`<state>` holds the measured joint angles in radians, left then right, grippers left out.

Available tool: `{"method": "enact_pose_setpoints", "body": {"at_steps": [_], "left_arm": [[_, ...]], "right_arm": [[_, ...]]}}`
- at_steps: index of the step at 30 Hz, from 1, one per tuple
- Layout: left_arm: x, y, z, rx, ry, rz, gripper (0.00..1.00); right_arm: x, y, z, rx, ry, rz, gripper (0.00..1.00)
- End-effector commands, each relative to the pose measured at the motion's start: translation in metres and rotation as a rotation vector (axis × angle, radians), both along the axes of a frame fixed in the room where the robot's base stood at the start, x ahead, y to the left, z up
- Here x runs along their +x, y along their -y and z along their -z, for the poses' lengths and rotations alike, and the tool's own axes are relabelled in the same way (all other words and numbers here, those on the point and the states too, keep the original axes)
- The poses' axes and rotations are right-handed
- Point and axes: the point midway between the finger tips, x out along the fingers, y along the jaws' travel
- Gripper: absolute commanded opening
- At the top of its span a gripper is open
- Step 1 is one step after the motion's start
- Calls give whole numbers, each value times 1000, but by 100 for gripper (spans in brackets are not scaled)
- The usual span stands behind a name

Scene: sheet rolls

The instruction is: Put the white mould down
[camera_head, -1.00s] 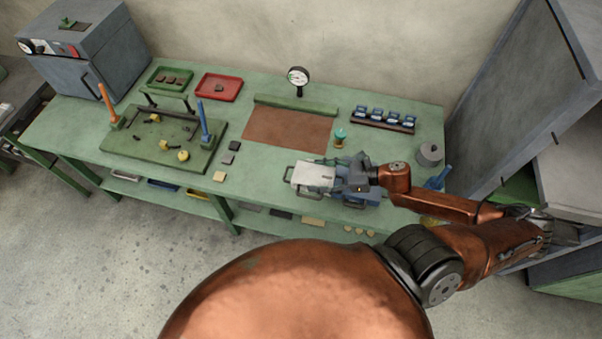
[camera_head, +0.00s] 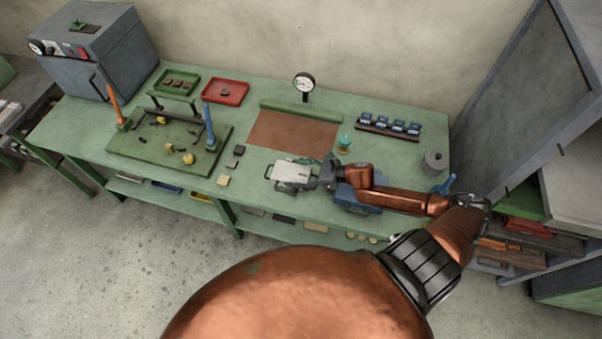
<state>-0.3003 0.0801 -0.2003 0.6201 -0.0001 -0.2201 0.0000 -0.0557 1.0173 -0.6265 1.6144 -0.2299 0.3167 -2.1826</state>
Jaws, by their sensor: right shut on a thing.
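The white mould (camera_head: 292,172) is a pale flat block with handle loops, over the front middle of the green bench (camera_head: 245,198). My right gripper (camera_head: 322,176) comes from the right and is shut on the mould's right side. Whether the mould touches the bench or hangs just above it I cannot tell. A blue mould-like block (camera_head: 352,199) lies on the bench beneath my right arm, which partly hides it. My left gripper is not in view.
A brown mat (camera_head: 295,130) lies behind the white mould, with a dial gauge (camera_head: 304,84) behind it. A rack of blue items (camera_head: 390,125) and a grey pot (camera_head: 434,162) are at right. A green fixture board (camera_head: 150,150) and small square blocks (camera_head: 231,163) stand left.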

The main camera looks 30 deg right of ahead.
Motion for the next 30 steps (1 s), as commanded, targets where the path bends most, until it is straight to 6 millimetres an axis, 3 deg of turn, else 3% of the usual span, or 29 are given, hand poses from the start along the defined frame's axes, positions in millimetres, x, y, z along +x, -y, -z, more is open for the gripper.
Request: {"method": "enact_pose_setpoints", "body": {"at_steps": [5,15,29,30], "left_arm": [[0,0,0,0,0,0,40],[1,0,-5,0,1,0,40],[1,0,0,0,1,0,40],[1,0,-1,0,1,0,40]], "right_arm": [[8,-3,2,4,8,-3,7],[12,-4,34,5,9,-3,7],[12,-3,41,4,8,-3,7],[9,-2,45,0,0,0,67]]}}
